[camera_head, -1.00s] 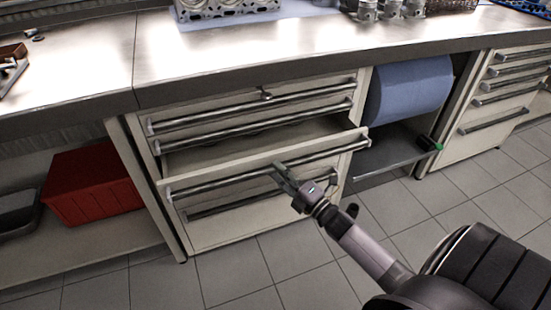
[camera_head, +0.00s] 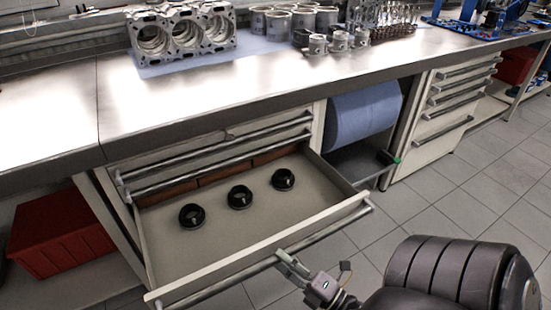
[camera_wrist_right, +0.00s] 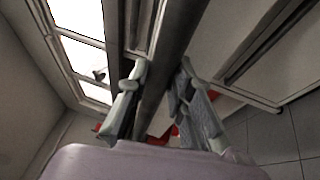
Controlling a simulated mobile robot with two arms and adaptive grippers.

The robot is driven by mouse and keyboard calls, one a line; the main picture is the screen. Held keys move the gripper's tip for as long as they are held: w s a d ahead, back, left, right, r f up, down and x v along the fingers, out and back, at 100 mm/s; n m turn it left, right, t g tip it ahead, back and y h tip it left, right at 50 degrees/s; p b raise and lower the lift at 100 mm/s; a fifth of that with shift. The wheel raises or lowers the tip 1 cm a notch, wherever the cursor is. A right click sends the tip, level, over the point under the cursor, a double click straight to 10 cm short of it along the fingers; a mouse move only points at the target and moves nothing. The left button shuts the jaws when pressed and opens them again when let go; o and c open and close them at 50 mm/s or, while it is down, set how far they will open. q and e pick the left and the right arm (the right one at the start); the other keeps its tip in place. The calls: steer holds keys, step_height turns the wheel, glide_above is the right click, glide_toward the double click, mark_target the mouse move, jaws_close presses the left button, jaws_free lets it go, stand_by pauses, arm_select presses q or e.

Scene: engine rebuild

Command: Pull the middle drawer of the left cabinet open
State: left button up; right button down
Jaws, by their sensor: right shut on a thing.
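The left cabinet (camera_head: 215,143) stands under the workbench. Its middle drawer (camera_head: 240,222) is pulled far out, and its floor shows. Three black rings (camera_head: 239,197) lie in it in a row, with reddish-brown blocks (camera_head: 220,174) at the back. My right gripper (camera_head: 284,258) is at the drawer's bar handle (camera_head: 325,232), right of the bar's middle. In the right wrist view the two fingers (camera_wrist_right: 158,95) lie on either side of the dark bar (camera_wrist_right: 175,60), shut on it. My left gripper is not in view.
The worktop (camera_head: 200,90) holds an engine block (camera_head: 180,32) and several metal cylinders. A blue roll (camera_head: 362,112) sits right of the cabinet, and a second cabinet (camera_head: 445,110) stands beyond. A red bin (camera_head: 60,235) is at left. Tiled floor lies at right.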

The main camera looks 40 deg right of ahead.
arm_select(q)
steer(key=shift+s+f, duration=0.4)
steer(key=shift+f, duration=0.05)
arm_select(e)
steer(key=shift+s+a, duration=0.2)
steer(key=shift+s, duration=0.55)
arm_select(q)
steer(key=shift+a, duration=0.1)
arm_select(e)
steer(key=c, duration=1.4)
jaws_free()
steer(key=v, duration=1.2)
steer(key=shift+w+f, duration=0.1)
